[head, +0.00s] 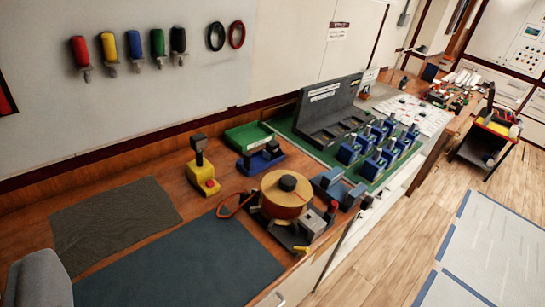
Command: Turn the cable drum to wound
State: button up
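The cable drum (285,208) stands on the wooden bench near its front edge, right of the picture's middle. It has a tan round top with a dark knob (288,183) at its centre and an orange side. A red loop (235,204) lies at its left. A dark base with a grey block (311,224) and a yellow piece (301,249) sits at its front right. I cannot read any wound mark. My gripper does not show in this view.
A yellow box with a red button (209,184) stands left of the drum. Blue units (262,160) stand behind it, and several blue breakers (376,160) on a green board to the right. Dark mats (190,268) cover the bench at left. A grey rounded shape (40,278) fills the lower-left corner.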

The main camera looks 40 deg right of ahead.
aim_at(285, 195)
jog(key=z, duration=0.3)
jog(key=i, duration=0.9)
jog(key=z, duration=0.55)
